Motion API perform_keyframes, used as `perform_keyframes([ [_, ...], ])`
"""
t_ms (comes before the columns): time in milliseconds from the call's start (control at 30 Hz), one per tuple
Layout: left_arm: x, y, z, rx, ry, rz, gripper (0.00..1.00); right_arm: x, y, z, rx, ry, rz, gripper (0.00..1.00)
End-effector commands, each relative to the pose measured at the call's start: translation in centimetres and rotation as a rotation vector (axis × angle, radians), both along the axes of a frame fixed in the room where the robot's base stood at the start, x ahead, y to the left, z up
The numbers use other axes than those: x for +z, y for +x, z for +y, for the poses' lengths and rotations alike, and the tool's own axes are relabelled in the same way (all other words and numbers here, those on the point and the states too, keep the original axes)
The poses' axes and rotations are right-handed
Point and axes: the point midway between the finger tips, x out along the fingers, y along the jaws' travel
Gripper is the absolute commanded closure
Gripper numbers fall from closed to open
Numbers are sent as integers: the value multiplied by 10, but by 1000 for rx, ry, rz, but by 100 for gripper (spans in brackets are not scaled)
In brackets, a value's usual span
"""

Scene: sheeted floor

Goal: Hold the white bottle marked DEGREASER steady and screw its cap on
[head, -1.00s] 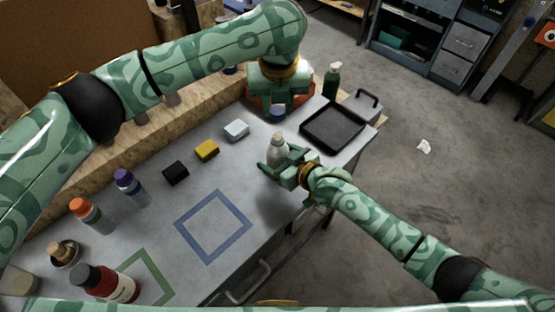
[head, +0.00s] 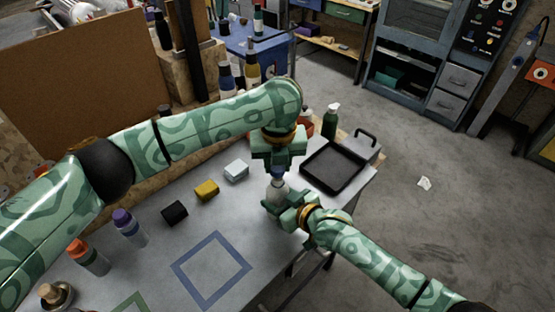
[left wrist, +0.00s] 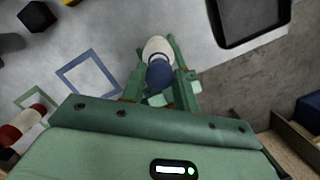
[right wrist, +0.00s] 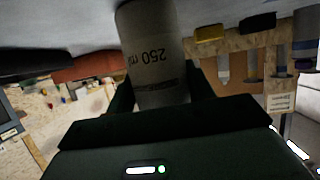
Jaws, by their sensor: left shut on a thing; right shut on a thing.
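The white bottle (head: 277,187) stands upright near the front edge of the grey table. My right gripper (head: 280,200) is shut around its body from the right. In the right wrist view the bottle (right wrist: 152,50) fills the space between the fingers; "250 ml" shows upside down, and the word DEGREASER is not readable. My left gripper (head: 277,166) points down over the bottle, shut on the blue cap (head: 278,173). In the left wrist view the cap (left wrist: 159,72) lies between the fingers, overlapping the bottle top (left wrist: 156,47). The fingers hide whether the thread is engaged.
A black tray (head: 333,168) lies to the right. White (head: 236,171), yellow (head: 206,190) and black (head: 174,212) blocks sit to the left, with purple-capped (head: 129,227) and orange-capped (head: 88,256) bottles beyond. A blue square outline (head: 211,270) on the table is empty.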

Motion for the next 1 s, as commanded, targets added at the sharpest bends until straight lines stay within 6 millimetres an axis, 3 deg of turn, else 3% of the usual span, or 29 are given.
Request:
perform_keyframes([
  [533,-2,0,0,0,0,-1,91,0,0,0,0,-1,1,88],
  [1000,-18,0,0,-2,-1,-1,91,0,0,0,0,-1,1,88],
])
